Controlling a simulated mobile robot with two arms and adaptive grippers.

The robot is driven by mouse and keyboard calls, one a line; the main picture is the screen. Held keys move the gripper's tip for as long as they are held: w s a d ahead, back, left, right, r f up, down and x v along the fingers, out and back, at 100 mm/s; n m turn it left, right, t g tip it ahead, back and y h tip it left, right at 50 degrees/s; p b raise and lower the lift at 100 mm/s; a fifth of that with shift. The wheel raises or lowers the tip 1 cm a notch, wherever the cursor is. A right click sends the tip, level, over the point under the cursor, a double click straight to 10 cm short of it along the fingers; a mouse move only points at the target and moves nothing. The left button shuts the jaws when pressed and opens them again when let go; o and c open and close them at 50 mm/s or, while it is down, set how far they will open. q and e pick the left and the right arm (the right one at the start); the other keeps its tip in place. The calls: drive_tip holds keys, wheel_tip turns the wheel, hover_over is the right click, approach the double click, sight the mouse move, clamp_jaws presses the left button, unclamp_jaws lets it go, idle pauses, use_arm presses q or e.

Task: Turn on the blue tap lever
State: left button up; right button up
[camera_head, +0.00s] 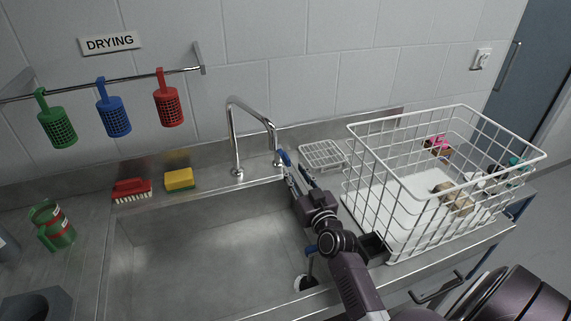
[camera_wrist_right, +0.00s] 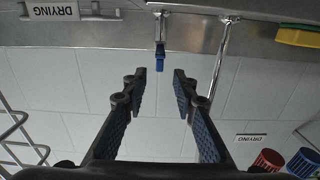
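The blue tap lever (camera_head: 284,157) is at the base of the tap, on the right side of the silver swan-neck spout (camera_head: 233,130). In the right wrist view, which looks upside down, the lever (camera_wrist_right: 160,57) hangs from a metal fitting, just beyond the gap between my fingertips. My right gripper (camera_head: 294,171) reaches over the sink's right side, close to the lever and partly covering it. In the wrist view its fingers (camera_wrist_right: 160,76) are apart with nothing between them. Contact with the lever cannot be made out. My left gripper is not in view.
The steel sink (camera_head: 190,255) lies below the tap. A white wire basket (camera_head: 400,190) with several items stands close on the right. A small wire rack (camera_head: 322,155), red brush (camera_head: 131,190) and yellow sponge (camera_head: 180,179) sit along the back ledge. Cups hang on the wall rail (camera_head: 135,77).

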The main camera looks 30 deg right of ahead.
sight(289, 162)
drive_tip(key=shift+x, duration=1.15)
drive_tip(key=x, duration=0.5)
drive_tip(key=shift+w+d+f+p, duration=0.1)
drive_tip(key=shift+w+d+p, duration=0.1)
drive_tip(key=shift+p, duration=0.1)
drive_tip(key=shift+w+f, duration=0.1)
drive_tip(key=shift+w, duration=0.15)
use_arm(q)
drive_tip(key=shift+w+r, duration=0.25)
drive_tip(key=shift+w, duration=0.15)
use_arm(e)
drive_tip(key=shift+c, duration=1)
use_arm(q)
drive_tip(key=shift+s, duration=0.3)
use_arm(e)
clamp_jaws()
